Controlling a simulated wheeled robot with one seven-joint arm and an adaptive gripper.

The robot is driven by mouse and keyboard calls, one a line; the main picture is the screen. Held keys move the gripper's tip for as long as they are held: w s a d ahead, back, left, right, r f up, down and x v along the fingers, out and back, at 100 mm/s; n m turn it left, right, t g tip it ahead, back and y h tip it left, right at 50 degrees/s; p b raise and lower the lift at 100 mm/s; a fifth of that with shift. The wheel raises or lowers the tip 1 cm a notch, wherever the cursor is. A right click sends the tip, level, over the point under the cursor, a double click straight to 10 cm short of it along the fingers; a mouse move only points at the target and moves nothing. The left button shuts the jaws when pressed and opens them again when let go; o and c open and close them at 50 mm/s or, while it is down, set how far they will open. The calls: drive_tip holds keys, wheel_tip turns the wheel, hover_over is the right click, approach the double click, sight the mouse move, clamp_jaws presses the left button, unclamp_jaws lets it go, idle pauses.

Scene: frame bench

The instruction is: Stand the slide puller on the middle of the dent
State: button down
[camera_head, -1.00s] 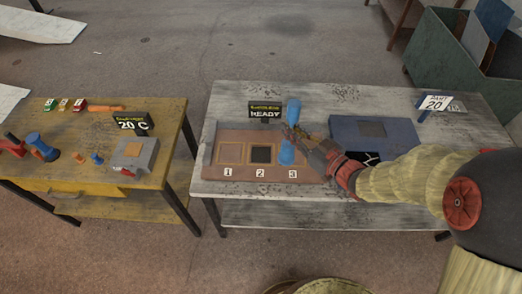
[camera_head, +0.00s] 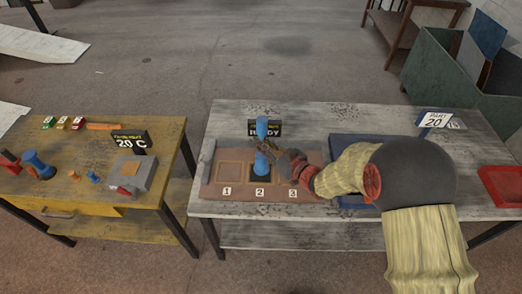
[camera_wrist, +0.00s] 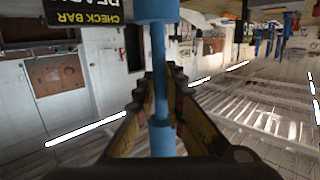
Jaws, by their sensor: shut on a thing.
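The slide puller (camera_head: 262,128) is a blue upright tool with a rounded top, a thin rod and a wide foot. My gripper (camera_head: 260,147) is shut on its rod; the wrist view shows the fingers (camera_wrist: 160,105) on both sides of the blue rod (camera_wrist: 159,60). The foot is over the dark square at place 2 of the brown board (camera_head: 210,180); I cannot tell whether it touches. The blue panel (camera_head: 343,146) lies right of the board, largely hidden by my arm. No dent can be made out.
A sign (camera_head: 278,130) stands close behind the puller, partly covered by it. A "PART 20" sign (camera_head: 434,120) and a red tray (camera_head: 502,184) are at the right of the grey bench. The yellow bench (camera_head: 75,205) at left holds small tools and a grey box (camera_head: 132,173).

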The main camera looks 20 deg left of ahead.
drive_tip(key=shift+w+a+f, duration=0.3)
drive_tip(key=shift+a+f, duration=0.1)
drive_tip(key=shift+f, duration=0.05)
drive_tip(key=shift+f+b, duration=0.4)
drive_tip(key=shift+f, duration=1.2)
drive_tip(key=shift+f, duration=0.1)
drive_tip(key=c, duration=2)
unclamp_jaws()
drive_tip(key=shift+o, duration=0.6)
drive_tip(key=shift+s+d, duration=0.1)
drive_tip(key=shift+d, duration=0.15)
drive_tip(key=p+v, duration=0.1)
drive_tip(key=v, duration=1)
drive_tip(key=shift+s+d, duration=0.2)
drive_tip(key=shift+d, duration=0.05)
